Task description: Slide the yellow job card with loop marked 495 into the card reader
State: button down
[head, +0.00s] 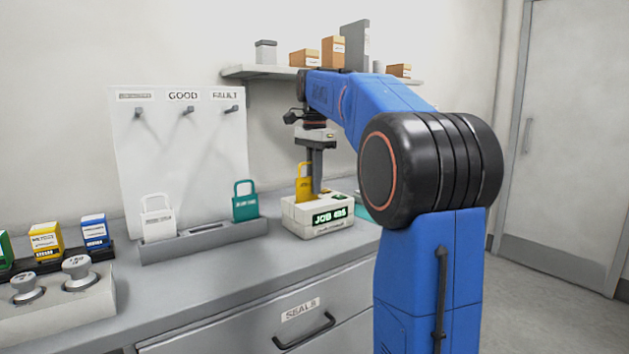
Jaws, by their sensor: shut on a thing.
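The yellow job card with loop (304,186) stands upright at the top of the card reader (318,215), its lower part out of sight in or behind the reader's top. Its marking is too small to read. The reader is a pale box with a lit display that reads JOB 495. My gripper (313,184) points down right over the reader, beside the card in the picture. Its fingers are shut on the card, though the contact itself is hard to make out at this size.
A grey rack (205,238) left of the reader holds a white card (157,218) and a green card (245,201), with an empty slot between. A pegboard (180,150) stands behind. Knobs and coloured boxes are at far left. A shelf (265,72) hangs above.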

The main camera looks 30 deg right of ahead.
jog(key=shift+f, duration=0.15)
jog(key=c, duration=1.8)
grip_release()
jog(key=shift+c, duration=0.2)
notch_tip(320, 180, up, 12)
